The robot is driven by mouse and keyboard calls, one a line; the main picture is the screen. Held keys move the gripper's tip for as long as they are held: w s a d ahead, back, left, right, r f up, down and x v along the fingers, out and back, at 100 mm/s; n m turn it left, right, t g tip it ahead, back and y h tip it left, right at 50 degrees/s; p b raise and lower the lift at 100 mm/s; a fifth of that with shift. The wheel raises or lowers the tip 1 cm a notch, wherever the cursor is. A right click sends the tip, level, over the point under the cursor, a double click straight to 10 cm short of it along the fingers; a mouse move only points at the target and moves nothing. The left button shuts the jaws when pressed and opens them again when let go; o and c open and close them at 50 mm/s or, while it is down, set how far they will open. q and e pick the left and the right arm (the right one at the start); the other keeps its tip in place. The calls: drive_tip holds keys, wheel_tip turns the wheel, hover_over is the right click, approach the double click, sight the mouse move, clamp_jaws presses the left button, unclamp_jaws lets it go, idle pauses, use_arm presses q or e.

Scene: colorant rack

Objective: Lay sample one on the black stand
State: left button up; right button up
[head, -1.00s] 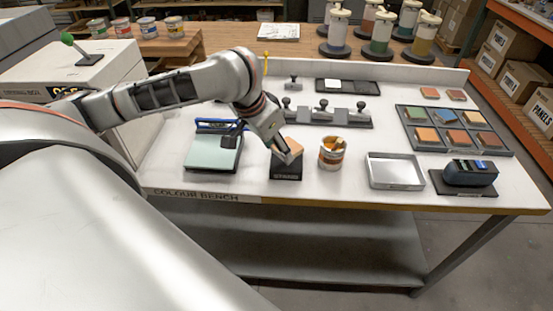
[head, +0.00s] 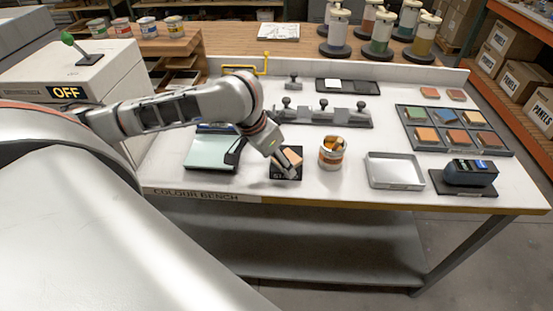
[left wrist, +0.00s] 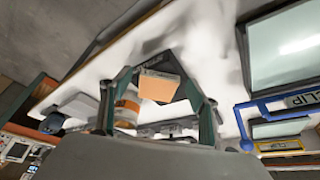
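Sample one (head: 292,157) is a small peach-orange block. It is at the black stand (head: 275,176) on the front of the bench, over the stand's top. My left gripper (head: 287,165) reaches down to it from the upper left, and a finger covers part of the stand's label. In the left wrist view the sample (left wrist: 160,88) sits between my two fingertips, one close along each side, and the gripper looks shut on it. Dark stand surface shows behind it. Whether its underside rests fully on the stand is hidden. My right gripper is not in view.
An orange and white tin (head: 332,153) with pieces in it stands close right of the stand. A pale-green-topped device (head: 210,152) is to the left. An empty metal tray (head: 394,171) and a dark blue device (head: 470,173) are further right. A rack of coloured tiles (head: 450,130) lies behind.

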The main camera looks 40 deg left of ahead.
use_arm(q)
drive_tip(key=v, duration=1.2)
drive_tip(key=shift+s, duration=0.1)
idle(0.5)
